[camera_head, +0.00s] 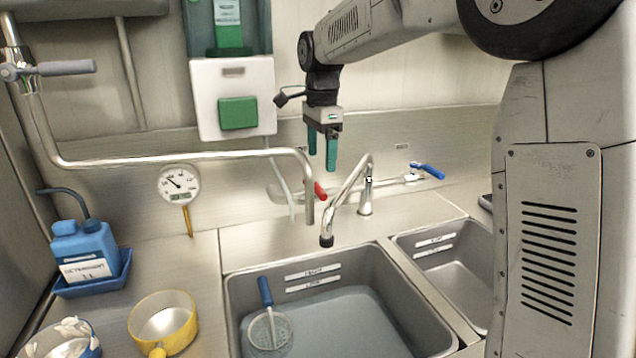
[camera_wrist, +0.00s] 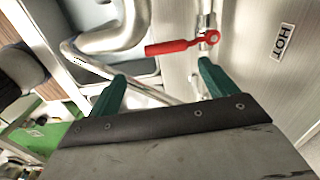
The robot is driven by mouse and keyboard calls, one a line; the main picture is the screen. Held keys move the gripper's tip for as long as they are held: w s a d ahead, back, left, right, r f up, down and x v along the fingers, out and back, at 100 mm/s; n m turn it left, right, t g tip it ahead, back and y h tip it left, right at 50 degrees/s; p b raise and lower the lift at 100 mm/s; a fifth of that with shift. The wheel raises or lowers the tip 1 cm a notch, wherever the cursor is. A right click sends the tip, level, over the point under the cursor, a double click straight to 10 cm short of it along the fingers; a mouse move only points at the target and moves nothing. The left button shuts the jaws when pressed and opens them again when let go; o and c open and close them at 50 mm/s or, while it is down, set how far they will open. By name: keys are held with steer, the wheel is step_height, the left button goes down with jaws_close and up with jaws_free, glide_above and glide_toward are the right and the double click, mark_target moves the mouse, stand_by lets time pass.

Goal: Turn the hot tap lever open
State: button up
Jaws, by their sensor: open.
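The hot tap lever is red; in the wrist view the red lever (camera_wrist: 180,46) lies ahead of my fingers, joined to a metal valve on the wall. In the head view the red lever (camera_head: 320,191) is small and partly hidden behind the spout pipe. A HOT label (camera_wrist: 283,42) is beside the valve. My gripper (camera_head: 322,168) has teal fingers pointing down above the lever, apart from it. In the wrist view the fingers of my gripper (camera_wrist: 163,88) are spread, with nothing between them. A blue lever (camera_head: 428,171) sits at the right end of the tap bar.
A curved spout (camera_head: 345,200) and a long pipe (camera_head: 180,156) stand close to the red lever. A gauge (camera_head: 180,184), blue detergent bottle (camera_head: 85,250) and yellow pan (camera_head: 164,320) are at left.

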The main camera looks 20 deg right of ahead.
mark_target(319, 187)
steer(key=shift+w+a+f, duration=0.1)
steer(key=shift+w+f, duration=0.1)
steer(key=shift+w, duration=0.3)
steer(key=shift+w+f+m, duration=0.1)
steer(key=shift+f+m, duration=0.15)
steer(key=shift+m, duration=0.05)
step_height(319, 187, down, 7)
steer(key=shift+f, duration=0.15)
